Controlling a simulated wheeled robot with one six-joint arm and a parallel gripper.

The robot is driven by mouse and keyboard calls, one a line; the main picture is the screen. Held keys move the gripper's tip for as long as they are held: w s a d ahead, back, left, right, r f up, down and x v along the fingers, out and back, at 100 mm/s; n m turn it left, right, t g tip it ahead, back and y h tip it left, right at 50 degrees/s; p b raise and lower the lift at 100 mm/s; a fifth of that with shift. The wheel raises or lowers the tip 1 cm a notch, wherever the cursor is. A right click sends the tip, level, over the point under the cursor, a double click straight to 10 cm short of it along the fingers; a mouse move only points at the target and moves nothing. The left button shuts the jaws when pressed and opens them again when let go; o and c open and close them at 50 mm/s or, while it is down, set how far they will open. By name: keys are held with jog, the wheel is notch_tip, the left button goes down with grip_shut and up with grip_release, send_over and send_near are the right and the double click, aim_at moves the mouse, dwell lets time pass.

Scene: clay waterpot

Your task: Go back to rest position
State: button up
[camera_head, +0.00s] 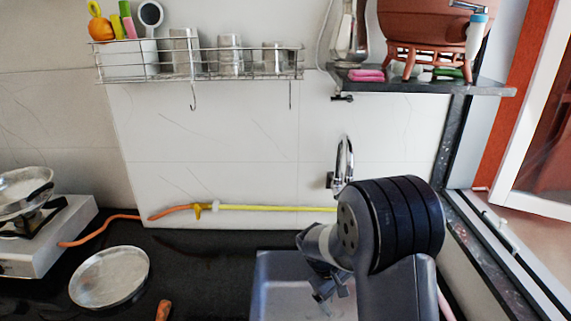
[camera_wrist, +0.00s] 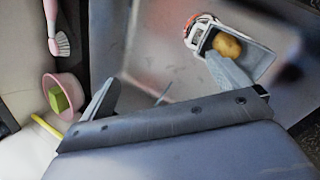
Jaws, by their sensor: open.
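My gripper (camera_head: 330,292) hangs over the grey sink basin at the lower right of the head view, below the faucet. My dark arm link covers part of it there. In the wrist view, my gripper (camera_wrist: 165,88) has its two grey fingers spread apart, with nothing held between them. The right finger overlaps a small container (camera_wrist: 255,62) holding a round tan object (camera_wrist: 227,45) in the sink area. I cannot tell whether the finger touches the container.
A clay waterpot (camera_head: 430,18) stands on a dark corner shelf (camera_head: 490,88). A wire rack (camera_head: 215,73) hangs on the wall. A steel faucet (camera_head: 345,158) rises behind my arm. A round metal lid (camera_head: 110,277) lies on the black counter. The wrist view shows a pink bowl (camera_wrist: 72,88) and brush (camera_wrist: 60,42).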

notch_tip(320, 180, up, 7)
jog(key=w+n+t+y, duration=0.1)
jog(key=w+n+t, duration=0.1)
jog(key=n, duration=0.6)
jog(key=shift+a+t, duration=0.15)
jog(key=shift+t, duration=0.35)
jog(key=shift+f, duration=0.1)
jog(key=shift+s, duration=0.1)
